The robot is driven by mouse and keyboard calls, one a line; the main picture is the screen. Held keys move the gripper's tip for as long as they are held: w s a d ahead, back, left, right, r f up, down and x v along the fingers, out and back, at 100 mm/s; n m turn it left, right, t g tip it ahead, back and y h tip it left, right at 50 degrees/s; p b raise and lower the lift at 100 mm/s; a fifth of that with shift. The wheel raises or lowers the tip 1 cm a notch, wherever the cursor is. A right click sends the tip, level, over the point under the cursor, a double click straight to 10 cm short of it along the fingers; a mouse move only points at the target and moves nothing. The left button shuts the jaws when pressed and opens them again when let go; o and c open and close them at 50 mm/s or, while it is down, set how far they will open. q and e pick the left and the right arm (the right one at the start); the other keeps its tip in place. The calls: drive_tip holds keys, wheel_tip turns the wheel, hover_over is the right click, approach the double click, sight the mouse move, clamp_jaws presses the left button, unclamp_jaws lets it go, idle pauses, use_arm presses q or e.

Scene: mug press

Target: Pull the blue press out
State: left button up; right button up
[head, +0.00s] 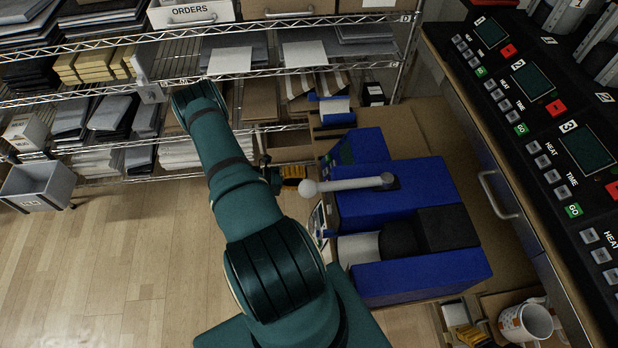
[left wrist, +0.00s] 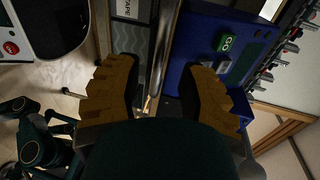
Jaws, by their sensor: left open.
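The blue press (head: 408,275) stands on the brown worktop, with a white, round-knobbed lever (head: 345,185) lying across its top and pointing left. Its blue side with a green GO button (left wrist: 226,42) shows in the left wrist view. My left gripper (head: 292,176) is just left of the lever's knob, partly hidden behind my teal arm. In the left wrist view its brown fingers (left wrist: 164,95) are apart, with a silver bar (left wrist: 163,50) beyond the gap; I cannot tell if this is the lever.
A bench with heat and time panels (head: 530,80) and a metal handle (head: 497,195) is close on the right. Wire shelves (head: 300,25) with paper stacks stand behind. Wooden floor (head: 110,260) is clear at left.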

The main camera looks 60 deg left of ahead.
use_arm(q)
drive_tip(key=v, duration=0.8)
drive_tip(key=shift+s, duration=0.3)
drive_tip(key=shift+a, duration=0.15)
